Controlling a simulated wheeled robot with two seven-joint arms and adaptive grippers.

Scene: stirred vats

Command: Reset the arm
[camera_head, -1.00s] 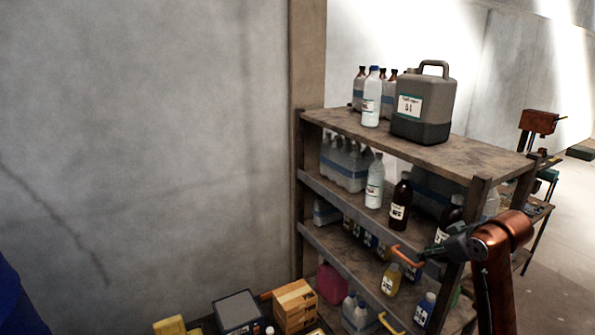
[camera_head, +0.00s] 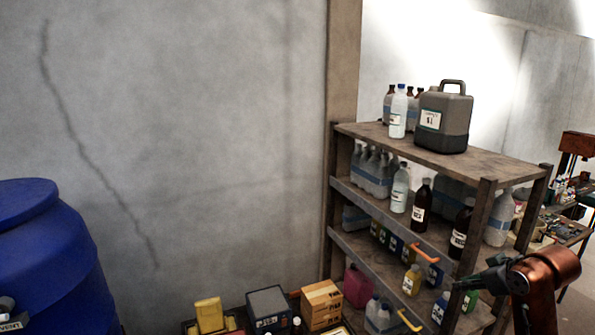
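My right arm's copper-coloured wrist stands at the lower right of the head view. Its dark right gripper (camera_head: 465,284) points left, in front of the right end of the shelf rack in the picture. The fingers are small and dark against the bottles, so I cannot tell whether they are open or shut. I see nothing clearly held in them. My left arm and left gripper are not in view.
A wooden rack (camera_head: 487,167) carries bottles and a grey jug (camera_head: 445,118). Orange and yellow handles stick out from its lower shelves. A blue barrel (camera_head: 50,265) stands at left. Boxes (camera_head: 321,304) lie low in front. A cluttered bench is behind right.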

